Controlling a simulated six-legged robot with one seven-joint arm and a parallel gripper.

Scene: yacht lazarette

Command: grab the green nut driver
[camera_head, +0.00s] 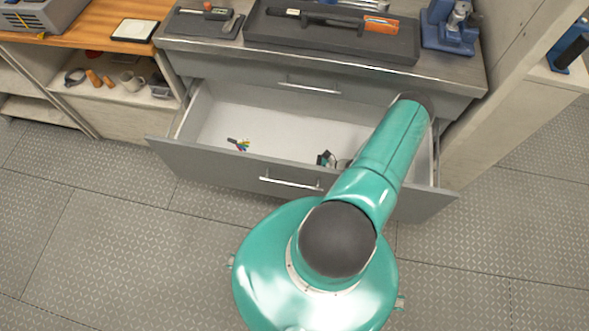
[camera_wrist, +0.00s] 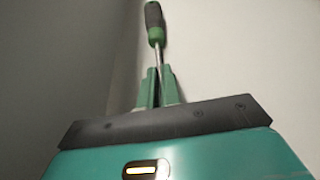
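The green nut driver (camera_wrist: 155,27) shows in the wrist view, with a black and green handle at the top and a thin metal shaft running down towards me. My gripper (camera_wrist: 160,76) has its two green fingers close together, with the shaft between them. It looks shut on the shaft, below the handle; the shaft's far end is hidden by the fingers. In the head view my arm reaches over the right part of the open drawer (camera_head: 205,168) and hides my gripper and the driver.
In the drawer lie a bunch of coloured keys or tools (camera_head: 239,144) and a small dark item (camera_head: 326,158) near the front wall. Above, the counter holds a black tool tray (camera_head: 335,40) and a blue device (camera_head: 449,27). A wooden side panel (camera_head: 490,110) stands close on the right.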

